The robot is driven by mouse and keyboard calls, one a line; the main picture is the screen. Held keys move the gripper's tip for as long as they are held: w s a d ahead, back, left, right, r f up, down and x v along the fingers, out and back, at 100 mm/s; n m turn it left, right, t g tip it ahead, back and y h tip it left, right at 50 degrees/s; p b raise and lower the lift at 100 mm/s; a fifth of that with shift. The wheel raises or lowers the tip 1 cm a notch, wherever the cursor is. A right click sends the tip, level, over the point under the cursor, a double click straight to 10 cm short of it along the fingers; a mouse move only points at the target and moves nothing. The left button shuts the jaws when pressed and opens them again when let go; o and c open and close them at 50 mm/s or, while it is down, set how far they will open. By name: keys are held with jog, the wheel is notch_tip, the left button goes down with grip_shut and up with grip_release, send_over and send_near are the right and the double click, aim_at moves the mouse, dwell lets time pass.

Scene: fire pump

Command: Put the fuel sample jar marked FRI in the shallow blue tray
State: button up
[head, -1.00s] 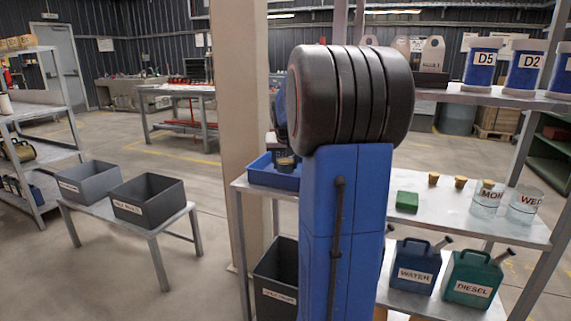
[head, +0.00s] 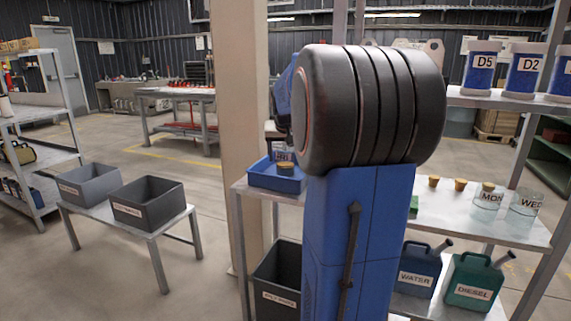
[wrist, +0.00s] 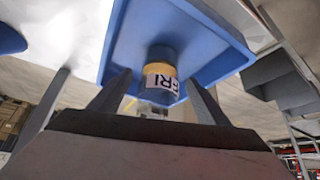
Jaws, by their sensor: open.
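The shallow blue tray (head: 262,178) sits at the left end of the metal bench, partly behind my arm. It fills the upper middle of the wrist view (wrist: 205,35). The FRI jar (wrist: 160,82), with a white label and a yellow-brown band, shows against the tray; in the head view (head: 286,169) it appears within the tray's outline. My gripper (wrist: 158,90) is open, with one finger on each side of the jar.
Jars marked MON (head: 487,203) and WED (head: 523,210) stand on the bench to the right, near two corks (head: 447,183). A green item (head: 414,206) is mostly hidden by my arm. A pillar (head: 240,130) stands behind the tray. Water (head: 418,268) and diesel (head: 472,280) cans sit below.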

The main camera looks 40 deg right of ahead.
jog(key=v, duration=0.5)
jog(key=s+a+f+n+y, duration=0.1)
jog(key=s+a+f, duration=0.15)
jog(key=a, duration=0.55)
jog(key=s+a+f+n+y, duration=0.1)
jog(key=s+a+f+n, duration=0.15)
jog(key=a, duration=0.55)
jog(key=s+a+f+n, duration=0.1)
jog(key=s+a, duration=0.3)
jog(key=a, duration=0.4)
jog(key=s+a+f+n+y, duration=0.2)
jog(key=s+a+f+n, duration=0.2)
jog(key=s+a+f, duration=0.8)
jog(key=s+a, duration=0.1)
jog(key=s, duration=0.2)
jog(key=shift+s+f+y, duration=0.3)
jog(key=shift+f, duration=0.05)
jog(key=shift+a+n, duration=0.15)
jog(key=shift+n, duration=0.1)
